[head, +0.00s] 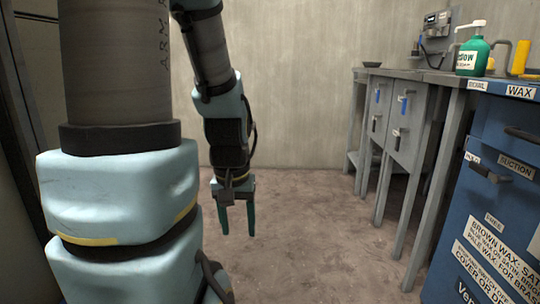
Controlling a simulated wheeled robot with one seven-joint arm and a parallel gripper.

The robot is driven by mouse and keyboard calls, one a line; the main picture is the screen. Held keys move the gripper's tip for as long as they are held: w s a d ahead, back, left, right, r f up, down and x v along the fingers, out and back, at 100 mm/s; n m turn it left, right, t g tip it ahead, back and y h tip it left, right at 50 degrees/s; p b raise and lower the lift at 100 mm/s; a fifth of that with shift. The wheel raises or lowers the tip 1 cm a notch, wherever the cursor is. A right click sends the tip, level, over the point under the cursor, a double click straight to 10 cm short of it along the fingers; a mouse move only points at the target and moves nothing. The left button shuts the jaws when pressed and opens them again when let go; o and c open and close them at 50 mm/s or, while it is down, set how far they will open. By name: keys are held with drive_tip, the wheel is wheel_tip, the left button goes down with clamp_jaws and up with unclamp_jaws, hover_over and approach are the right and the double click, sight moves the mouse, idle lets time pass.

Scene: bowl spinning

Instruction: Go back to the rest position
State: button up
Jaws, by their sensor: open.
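My gripper (237,230) hangs near the middle of the head view, pointing down over the bare floor. Its two dark green fingers are apart, with nothing between them. My arm comes down from the top of the view to the gripper and stands clear of the furniture on the right.
A blue cabinet (500,200) with labels stands at the right. The floor (310,240) between my arm and the bench is clear.

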wheel_tip(320, 180, up, 38)
drive_tip(key=p, duration=3.6)
drive_tip(key=shift+w, duration=0.35)
drive_tip(key=shift+d+f, duration=0.1)
